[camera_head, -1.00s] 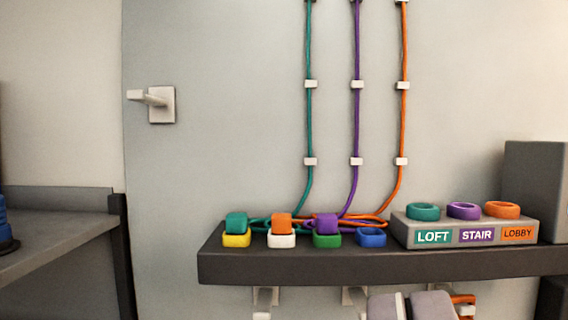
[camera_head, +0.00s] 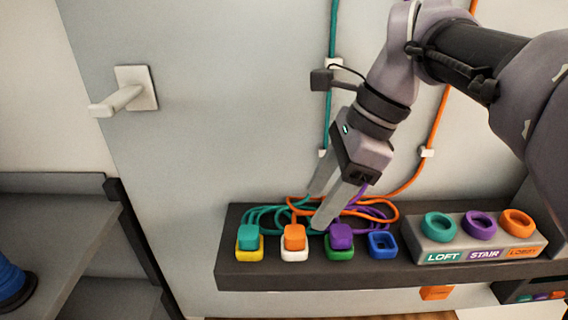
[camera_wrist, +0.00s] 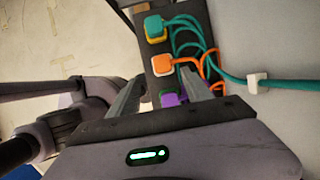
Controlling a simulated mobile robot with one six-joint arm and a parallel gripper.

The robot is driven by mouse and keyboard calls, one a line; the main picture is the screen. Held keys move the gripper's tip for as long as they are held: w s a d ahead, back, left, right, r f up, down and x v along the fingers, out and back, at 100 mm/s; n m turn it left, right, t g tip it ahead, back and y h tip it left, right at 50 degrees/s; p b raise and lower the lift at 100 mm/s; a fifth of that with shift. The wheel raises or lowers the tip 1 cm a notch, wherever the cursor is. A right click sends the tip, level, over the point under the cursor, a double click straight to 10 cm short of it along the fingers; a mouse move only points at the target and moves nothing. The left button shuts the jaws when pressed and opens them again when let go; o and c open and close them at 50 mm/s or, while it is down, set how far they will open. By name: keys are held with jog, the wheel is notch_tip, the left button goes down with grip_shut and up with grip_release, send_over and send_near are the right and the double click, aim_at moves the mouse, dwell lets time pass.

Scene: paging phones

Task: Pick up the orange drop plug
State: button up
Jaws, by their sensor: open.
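The orange drop plug (camera_head: 294,236) sits on a white socket (camera_head: 294,254) on the dark shelf, between the teal plug (camera_head: 248,236) and the purple plug (camera_head: 341,235). Its orange cord runs behind it and up the wall. In the wrist view the orange plug (camera_wrist: 161,65) lies just beyond the fingertips. My gripper (camera_head: 318,210) is open and empty, pointing down above and behind the plugs. In the wrist view my gripper (camera_wrist: 162,82) shows its two fingers spread on either side, with the purple plug (camera_wrist: 170,98) partly visible between them.
Coiled teal, orange and purple cords lie behind the plugs. A blue socket (camera_head: 382,245) is empty. A grey block (camera_head: 450,240) labelled LOFT, STAIR, LOBBY with three coloured rings stands at right. A wall hook (camera_head: 122,97) is at upper left.

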aim_at(298, 231)
jog(key=x, duration=0.8)
jog(key=shift+w+a+f, duration=0.1)
jog(key=shift+a+f, duration=0.05)
jog(key=shift+f, duration=0.1)
jog(key=shift+w+f, duration=0.1)
jog(key=shift+f, duration=0.05)
jog(key=shift+w, duration=0.1)
jog(key=shift+c, duration=0.5)
grip_shut()
